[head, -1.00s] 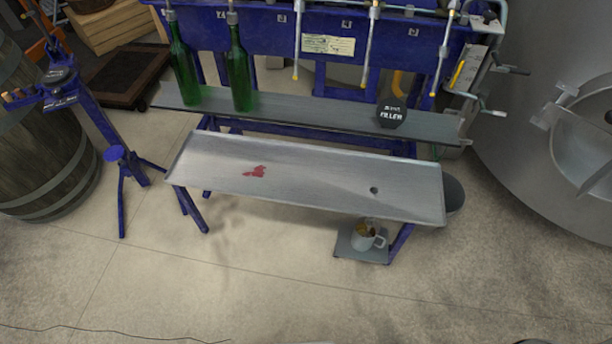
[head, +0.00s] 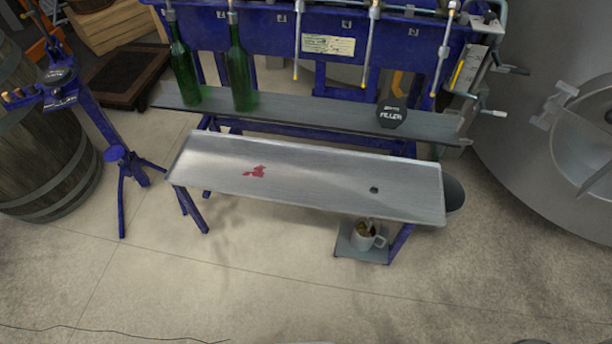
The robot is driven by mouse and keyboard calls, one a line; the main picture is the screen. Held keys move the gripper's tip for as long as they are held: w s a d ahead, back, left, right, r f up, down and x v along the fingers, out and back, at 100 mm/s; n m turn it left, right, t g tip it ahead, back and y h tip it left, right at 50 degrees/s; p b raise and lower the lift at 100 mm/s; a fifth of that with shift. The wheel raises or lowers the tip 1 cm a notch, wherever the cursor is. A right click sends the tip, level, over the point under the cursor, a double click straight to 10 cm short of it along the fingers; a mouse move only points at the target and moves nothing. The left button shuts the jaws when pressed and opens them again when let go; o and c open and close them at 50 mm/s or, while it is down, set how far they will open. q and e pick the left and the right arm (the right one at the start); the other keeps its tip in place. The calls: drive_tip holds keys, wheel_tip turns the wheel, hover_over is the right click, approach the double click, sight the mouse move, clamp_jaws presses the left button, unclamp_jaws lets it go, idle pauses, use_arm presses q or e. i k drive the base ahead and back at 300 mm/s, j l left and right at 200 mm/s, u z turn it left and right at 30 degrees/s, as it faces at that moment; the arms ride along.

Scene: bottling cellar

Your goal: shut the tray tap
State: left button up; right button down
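A long grey metal tray (head: 300,186) is fixed to the front of the blue filler frame. It has a red stain (head: 255,172) left of its middle and a small dark round hole (head: 374,190) near its right end. I cannot make out a tap on the tray; the space under it is mostly hidden. A mug (head: 367,236) with brownish contents sits under the tray's right part on a small grey plate (head: 351,254). Neither of my grippers is in view.
Two green bottles (head: 240,78) stand on the grey shelf (head: 300,113) under the filler spouts. A corking stand (head: 82,100) and barrel (head: 45,150) are at left, a large steel tank (head: 520,110) at right. The floor in front is clear.

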sight(369, 224)
drive_tip(key=z, duration=0.8)
